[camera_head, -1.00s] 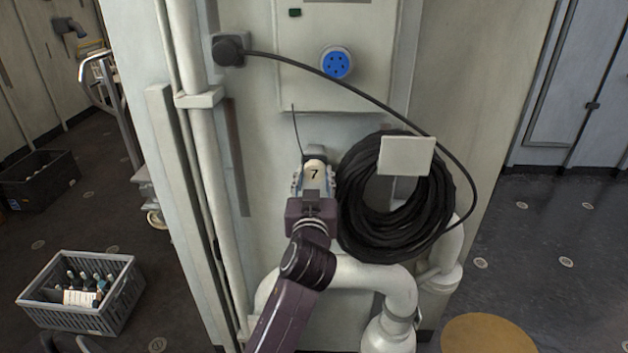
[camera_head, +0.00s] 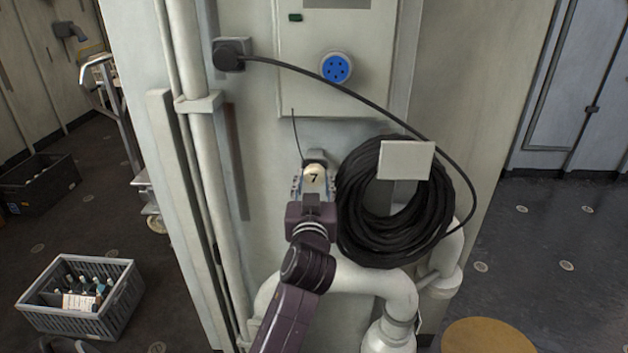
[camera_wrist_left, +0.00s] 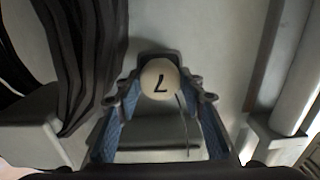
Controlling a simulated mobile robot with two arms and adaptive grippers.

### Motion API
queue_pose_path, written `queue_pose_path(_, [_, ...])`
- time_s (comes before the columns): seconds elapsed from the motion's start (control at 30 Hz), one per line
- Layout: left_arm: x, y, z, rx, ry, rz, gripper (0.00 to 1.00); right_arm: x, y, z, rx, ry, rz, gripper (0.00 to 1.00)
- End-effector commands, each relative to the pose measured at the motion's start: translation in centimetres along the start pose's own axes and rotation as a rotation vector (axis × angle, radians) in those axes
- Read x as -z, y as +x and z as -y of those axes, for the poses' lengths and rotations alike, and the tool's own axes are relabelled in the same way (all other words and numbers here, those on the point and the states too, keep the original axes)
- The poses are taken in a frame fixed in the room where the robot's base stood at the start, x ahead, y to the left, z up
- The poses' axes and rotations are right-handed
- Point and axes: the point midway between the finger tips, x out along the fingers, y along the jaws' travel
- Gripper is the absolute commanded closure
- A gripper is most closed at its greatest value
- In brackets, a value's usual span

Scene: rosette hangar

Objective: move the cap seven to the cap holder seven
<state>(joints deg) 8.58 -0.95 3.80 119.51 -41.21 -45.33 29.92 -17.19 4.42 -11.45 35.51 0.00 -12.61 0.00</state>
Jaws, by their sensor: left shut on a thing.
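The cap seven (camera_head: 315,178) is a pale round cap marked with a black 7. My left gripper (camera_head: 314,186) is shut on it, in front of the grey cabinet wall and left of the coiled black cable. In the left wrist view the cap (camera_wrist_left: 158,77) shows its numbered face between the fingers with blue pads. A thin dark cord runs up from the cap to the panel. A dark piece (camera_head: 315,157) shows just behind the cap; it may be the cap holder seven, and I cannot tell whether the cap touches it. My right gripper is not in view.
A coil of black cable (camera_head: 352,215) with a blank pale plate (camera_head: 406,160) hangs close to the right. A panel with a blue socket (camera_head: 336,68) is above. White pipes (camera_head: 345,276) run below and at left. A grey crate of bottles (camera_head: 112,312) stands on the floor.

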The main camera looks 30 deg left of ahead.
Motion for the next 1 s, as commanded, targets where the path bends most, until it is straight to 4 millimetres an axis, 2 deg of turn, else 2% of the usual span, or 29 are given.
queue_pose_path(0.93, [0.0,1.2,0.0,0.0,0.001,-0.001,1.0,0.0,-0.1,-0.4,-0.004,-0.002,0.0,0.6])
queue_pose_path(0.97, [0.0,1.2,0.0,0.0,0.001,0.0,0.62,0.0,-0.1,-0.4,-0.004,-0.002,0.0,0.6])
queue_pose_path(1.0, [0.0,1.2,0.0,0.0,0.001,-0.001,0.57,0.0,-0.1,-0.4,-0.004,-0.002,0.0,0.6])
